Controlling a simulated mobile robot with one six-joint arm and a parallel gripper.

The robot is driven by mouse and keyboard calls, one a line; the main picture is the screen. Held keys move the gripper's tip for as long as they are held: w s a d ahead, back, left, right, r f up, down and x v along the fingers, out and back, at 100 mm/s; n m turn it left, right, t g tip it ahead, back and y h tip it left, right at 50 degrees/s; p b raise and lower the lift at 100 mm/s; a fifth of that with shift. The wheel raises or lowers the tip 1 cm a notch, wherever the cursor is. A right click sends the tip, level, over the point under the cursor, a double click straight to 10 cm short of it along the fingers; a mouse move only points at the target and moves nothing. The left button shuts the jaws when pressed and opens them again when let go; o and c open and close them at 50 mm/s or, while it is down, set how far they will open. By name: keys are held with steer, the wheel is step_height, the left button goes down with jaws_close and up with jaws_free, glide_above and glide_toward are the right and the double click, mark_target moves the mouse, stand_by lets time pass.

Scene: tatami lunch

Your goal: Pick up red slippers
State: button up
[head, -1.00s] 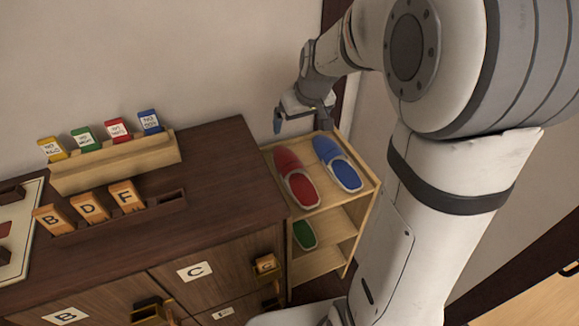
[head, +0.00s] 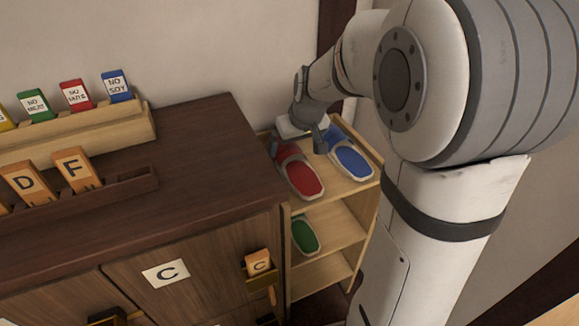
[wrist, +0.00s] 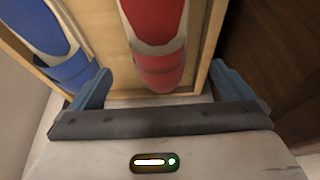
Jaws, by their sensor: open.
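One red slipper (head: 300,176) lies on the top shelf of the light wooden rack, beside the dark cabinet. Its far end is partly hidden by my gripper (head: 299,142) in the head view. In the wrist view the red slipper (wrist: 158,60) reaches in from the top, its near end between the lines of my two blue fingers. My gripper (wrist: 166,88) is open and empty, its fingers spread wider than the slipper. I cannot tell its exact height above the shelf.
A blue slipper (head: 351,162) lies just right of the red one, close to one finger in the wrist view. A green slipper (head: 305,236) is on the shelf below. The dark cabinet (head: 205,180) stands left of the rack (head: 335,222), with tag holders on top.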

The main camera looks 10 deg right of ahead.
mark_target(292, 151)
steer(key=x, duration=0.5)
steer(key=b+x, duration=0.1)
steer(key=x, duration=0.1)
steer(key=shift+w+f, duration=0.15)
steer(key=shift+w, duration=0.3)
steer(key=shift+c, duration=0.2)
steer(key=c, duration=1)
